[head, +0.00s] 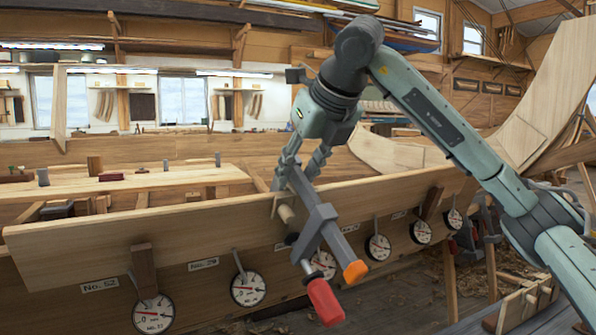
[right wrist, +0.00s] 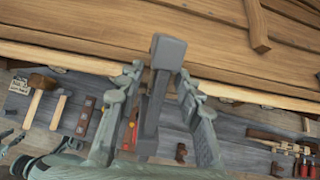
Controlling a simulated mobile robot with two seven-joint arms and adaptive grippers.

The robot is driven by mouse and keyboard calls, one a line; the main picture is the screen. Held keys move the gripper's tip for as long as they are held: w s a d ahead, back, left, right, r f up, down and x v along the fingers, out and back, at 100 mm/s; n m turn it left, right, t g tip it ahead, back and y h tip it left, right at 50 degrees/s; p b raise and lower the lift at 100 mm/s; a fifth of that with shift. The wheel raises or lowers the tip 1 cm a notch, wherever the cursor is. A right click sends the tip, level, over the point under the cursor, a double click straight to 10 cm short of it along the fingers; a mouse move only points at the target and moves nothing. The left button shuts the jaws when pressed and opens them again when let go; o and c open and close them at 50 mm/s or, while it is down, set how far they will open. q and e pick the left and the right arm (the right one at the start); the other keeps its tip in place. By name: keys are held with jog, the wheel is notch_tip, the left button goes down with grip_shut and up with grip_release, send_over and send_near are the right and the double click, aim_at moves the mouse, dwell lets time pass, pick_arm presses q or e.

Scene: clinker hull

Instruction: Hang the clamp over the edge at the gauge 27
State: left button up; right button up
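My right gripper (head: 302,178) is above the upper edge of the long hull plank (head: 110,234), its fingers around the upper end of the clamp. The clamp (head: 321,222) has a grey bar, an orange end and a red handle. It hangs tilted in front of the plank; I cannot tell if it touches the edge. In the right wrist view the grey clamp (right wrist: 167,55) shows between the fingertips of the gripper (right wrist: 162,75). Round dial gauges hang along the plank, one (head: 322,264) partly behind the clamp. A label reads No. 29 (head: 203,264); I cannot make out 27 with certainty. My left gripper is out of view.
The wrist view shows a mallet (right wrist: 40,92) on the grey surface below.

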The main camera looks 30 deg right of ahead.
jog(key=v, duration=1.1)
jog(key=shift+s+r, duration=0.25)
